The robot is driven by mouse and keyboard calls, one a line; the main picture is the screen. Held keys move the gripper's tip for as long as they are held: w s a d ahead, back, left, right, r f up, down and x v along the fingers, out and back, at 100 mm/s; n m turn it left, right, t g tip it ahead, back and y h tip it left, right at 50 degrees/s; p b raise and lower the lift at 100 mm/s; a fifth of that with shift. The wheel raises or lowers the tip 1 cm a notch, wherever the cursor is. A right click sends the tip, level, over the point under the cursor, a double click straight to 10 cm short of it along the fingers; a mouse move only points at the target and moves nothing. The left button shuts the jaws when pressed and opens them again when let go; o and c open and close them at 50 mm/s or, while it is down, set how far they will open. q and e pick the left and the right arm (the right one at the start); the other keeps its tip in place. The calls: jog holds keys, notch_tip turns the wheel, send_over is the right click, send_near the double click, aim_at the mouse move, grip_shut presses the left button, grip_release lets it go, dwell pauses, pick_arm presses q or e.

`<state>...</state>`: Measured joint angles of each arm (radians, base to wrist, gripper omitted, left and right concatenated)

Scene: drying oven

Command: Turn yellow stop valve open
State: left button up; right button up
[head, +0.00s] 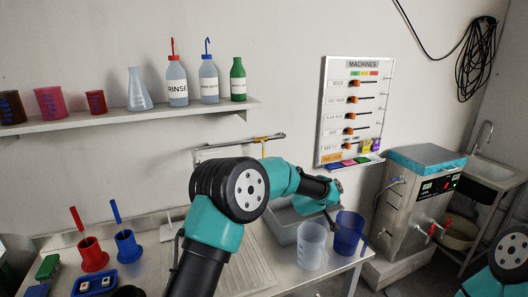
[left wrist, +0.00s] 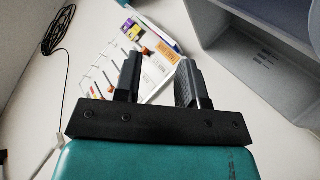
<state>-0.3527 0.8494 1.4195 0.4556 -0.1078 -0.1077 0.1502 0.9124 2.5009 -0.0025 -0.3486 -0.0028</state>
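A small yellow part (head: 265,140), which looks like the yellow stop valve, sits on the metal pipe (head: 235,147) along the back wall, left of the machines board. Its lower part is partly hidden behind my left arm, and I cannot tell its setting. My left gripper (head: 333,205) is right of the valve and apart from it, over the basin area. In the left wrist view my left gripper (left wrist: 160,80) is open, with nothing between its fingers. The valve cannot be made out there. Only part of my right arm shows at the head view's lower right; its gripper is out of view.
A grey basin (head: 285,228) lies below my left gripper, with a clear jug (head: 312,245) and a blue jug (head: 348,233) beside it. The machines board (head: 355,110) hangs behind. A shelf (head: 130,117) with bottles runs along the wall.

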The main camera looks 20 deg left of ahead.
pick_arm(q)
jog(key=w+a+r+m+t+y, duration=0.1)
jog(key=w+a+r+t+y, duration=0.1)
jog(key=a, duration=0.9)
jog(key=w+a+r+t+y, duration=0.1)
jog(key=a+r+t, duration=0.1)
jog(key=a, duration=0.9)
jog(key=m+t, duration=0.3)
send_near(263, 152)
jog(key=shift+y, duration=0.4)
jog(key=s, duration=0.5)
jog(key=shift+a+r, duration=0.15)
jog(key=shift+r, duration=0.1)
jog(key=shift+w, duration=0.1)
jog(key=shift+w+d, duration=0.35)
jog(key=shift+w, duration=2.5)
jog(key=shift+w+d, duration=0.35)
jog(key=shift+w, duration=2.45)
jog(key=shift+w+d, duration=0.35)
jog(key=shift+w, duration=2.5)
jog(key=shift+c, duration=0.2)
grip_shut()
